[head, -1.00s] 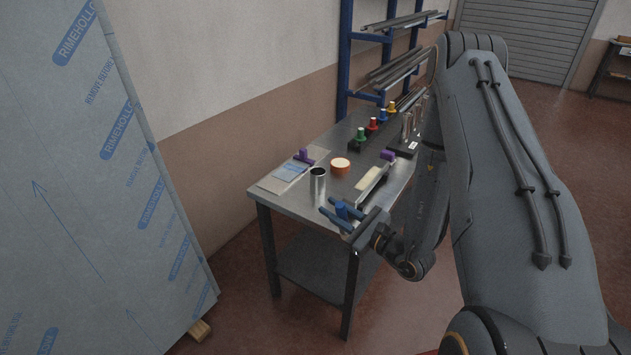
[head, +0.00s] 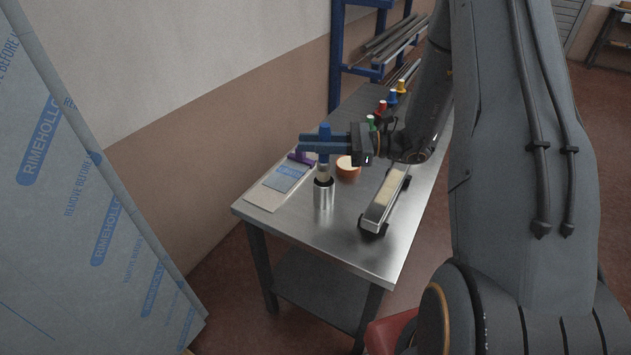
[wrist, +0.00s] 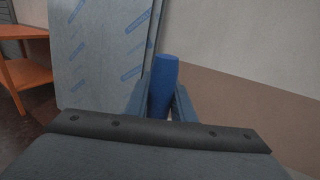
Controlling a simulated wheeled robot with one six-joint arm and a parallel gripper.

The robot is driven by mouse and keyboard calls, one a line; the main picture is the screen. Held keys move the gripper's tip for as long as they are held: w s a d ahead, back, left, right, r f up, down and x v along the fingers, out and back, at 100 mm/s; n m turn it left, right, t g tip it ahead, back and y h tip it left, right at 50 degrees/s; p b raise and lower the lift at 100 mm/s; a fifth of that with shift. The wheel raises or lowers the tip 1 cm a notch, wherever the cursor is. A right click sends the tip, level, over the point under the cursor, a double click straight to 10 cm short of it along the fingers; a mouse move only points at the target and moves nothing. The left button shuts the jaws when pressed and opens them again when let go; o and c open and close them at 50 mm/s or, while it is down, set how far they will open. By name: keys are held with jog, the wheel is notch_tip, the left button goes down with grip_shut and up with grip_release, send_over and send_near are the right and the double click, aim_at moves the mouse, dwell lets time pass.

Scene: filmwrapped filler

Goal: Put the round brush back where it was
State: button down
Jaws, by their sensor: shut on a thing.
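My gripper (head: 312,142) is shut on the round brush (head: 324,129), held upright by its blue handle. In the wrist view the handle (wrist: 163,85) stands between the two fingers. In the head view the brush's paler lower end shows below the fingers, lined up with the mouth of a shiny metal cup (head: 324,196). I cannot tell whether the tip is just above the rim or slightly inside it. The cup stands upright near the front of the metal table (head: 290,226).
A board with a blue-printed sheet (head: 268,193) and a purple-handled tool (head: 300,158) lies left of the cup. An orange round tub (head: 348,170) stands behind it. A long tray with a pale block (head: 383,205) lies to the right.

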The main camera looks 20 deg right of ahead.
notch_tip(320, 180, down, 8)
jog(key=p, duration=0.1)
jog(key=shift+f, duration=0.2)
jog(key=shift+f, duration=0.15)
jog(key=c, duration=1.5)
grip_release()
jog(key=shift+s, duration=0.1)
jog(key=b+v, duration=0.1)
jog(key=v, duration=0.5)
jog(key=b+v, duration=0.2)
jog(key=v, duration=0.4)
jog(key=shift+r, duration=0.25)
